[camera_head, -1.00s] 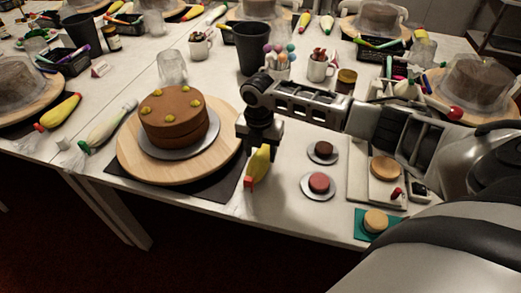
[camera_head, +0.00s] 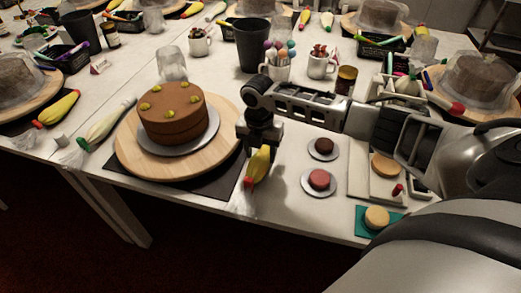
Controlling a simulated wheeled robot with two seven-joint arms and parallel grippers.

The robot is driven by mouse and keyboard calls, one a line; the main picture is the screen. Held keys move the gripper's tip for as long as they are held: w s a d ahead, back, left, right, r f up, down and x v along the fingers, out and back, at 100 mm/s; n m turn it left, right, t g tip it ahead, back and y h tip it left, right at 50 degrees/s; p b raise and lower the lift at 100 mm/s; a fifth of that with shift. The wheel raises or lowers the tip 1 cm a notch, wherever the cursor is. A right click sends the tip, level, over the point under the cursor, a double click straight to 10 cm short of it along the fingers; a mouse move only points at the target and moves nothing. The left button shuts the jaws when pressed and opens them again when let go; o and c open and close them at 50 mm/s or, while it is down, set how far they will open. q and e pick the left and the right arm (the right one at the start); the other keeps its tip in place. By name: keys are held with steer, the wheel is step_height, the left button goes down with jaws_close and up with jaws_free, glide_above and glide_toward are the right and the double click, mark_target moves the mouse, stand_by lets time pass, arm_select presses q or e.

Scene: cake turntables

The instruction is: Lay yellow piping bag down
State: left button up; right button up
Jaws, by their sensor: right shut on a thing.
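The yellow piping bag (camera_head: 258,167) with a red tip hangs tilted below my right gripper (camera_head: 260,145), tip pointing down and slightly left. My right gripper is shut on its upper end, just right of the wooden turntable (camera_head: 125,160). The bag is over or near the table's front edge; I cannot tell if its tip touches the table. A brown cake (camera_head: 172,116) with yellow dollops sits on a silver board on the turntable. My left gripper is not in view.
Small plates with a dark cake (camera_head: 323,147) and a pink cake (camera_head: 319,180) lie to the right. A white piping bag (camera_head: 106,123) lies left of the turntable. A black cup (camera_head: 251,44) and mugs stand behind. A small clear strip lies between bag and plates.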

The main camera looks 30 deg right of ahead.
steer(key=o, duration=0.8)
steer(key=shift+c, duration=0.2)
steer(key=shift+f, duration=0.1)
steer(key=shift+r, duration=0.2)
step_height(320, 180, up, 16)
steer(key=shift+w+a+f, duration=0.15)
steer(key=shift+f, duration=0.05)
